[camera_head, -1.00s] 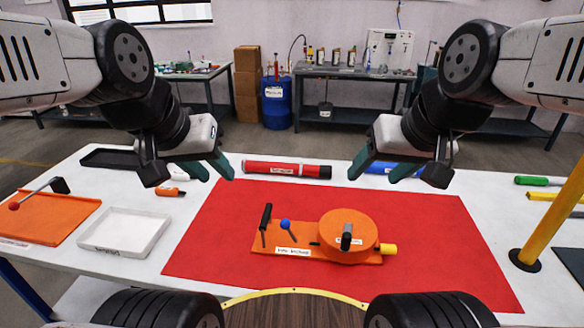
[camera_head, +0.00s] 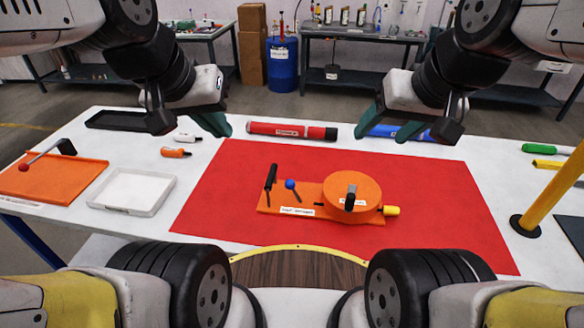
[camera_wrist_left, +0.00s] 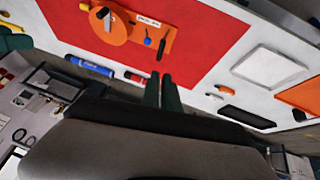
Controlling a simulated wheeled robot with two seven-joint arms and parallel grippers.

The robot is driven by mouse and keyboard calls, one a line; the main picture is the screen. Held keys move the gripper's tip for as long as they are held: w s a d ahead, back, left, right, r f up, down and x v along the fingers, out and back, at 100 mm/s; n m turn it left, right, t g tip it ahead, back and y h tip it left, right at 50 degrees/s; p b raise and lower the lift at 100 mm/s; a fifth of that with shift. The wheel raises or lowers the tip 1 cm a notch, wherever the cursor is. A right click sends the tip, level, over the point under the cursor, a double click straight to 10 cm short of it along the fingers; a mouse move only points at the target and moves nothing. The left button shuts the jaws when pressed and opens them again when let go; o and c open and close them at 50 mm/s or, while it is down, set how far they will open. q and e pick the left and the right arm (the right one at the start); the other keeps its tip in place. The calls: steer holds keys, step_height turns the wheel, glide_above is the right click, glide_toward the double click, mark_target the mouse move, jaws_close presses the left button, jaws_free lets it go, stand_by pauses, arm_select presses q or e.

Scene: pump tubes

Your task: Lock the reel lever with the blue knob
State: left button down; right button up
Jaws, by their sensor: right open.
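The orange reel fixture (camera_head: 268,206) lies on the red mat (camera_head: 240,160), with a round orange reel (camera_head: 338,205) at its right. The blue knob (camera_head: 290,184) tops a thin dark lever on the plate, left of the reel. A black handle (camera_head: 270,178) stands at the plate's left end. The fixture also shows in the left wrist view (camera_wrist_left: 168,40). My left gripper (camera_head: 214,130) is over the table's back left, empty, its two green fingers slightly apart. My right gripper (camera_head: 382,134) is open and empty at the back right. Both are away from the fixture.
A red tube (camera_head: 285,130) and a blue tube (camera_head: 385,132) lie behind the mat. A white tray (camera_head: 165,190) and an orange tray (camera_head: 80,182) are at left. A yellow post (camera_head: 553,187) stands at right. The mat around the fixture is clear.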

arm_select(q)
steer(key=w+d+f+n+g+h, duration=0.1)
steer(key=w+f+n+g, duration=0.15)
steer(key=w, duration=0.35)
steer(key=w+d+f+n+g, duration=0.1)
steer(key=w+f+g, duration=0.15)
steer(key=w, duration=0.45)
steer(key=w+d+f+n+g+h, duration=0.1)
steer(key=w+f+g, duration=0.1)
steer(key=w+f, duration=0.2)
steer(key=w+d+f+n+g+h, duration=0.1)
steer(key=w+f+g, duration=0.1)
steer(key=w+f, duration=0.3)
step_height(320, 180, down, 5)
steer(key=shift+d+r, duration=0.2)
steer(key=shift+d, duration=0.2)
steer(key=shift+s+n, duration=0.1)
steer(key=shift+n, duration=0.15)
glide_toward(294, 192)
steer(key=f, duration=0.1)
steer(key=w+f, duration=0.1)
steer(key=f, duration=0.2)
steer(key=shift+w+d+f, duration=0.2)
steer(key=shift+d+f, duration=0.1)
steer(key=shift+f, duration=0.1)
steer(key=shift+d, duration=0.1)
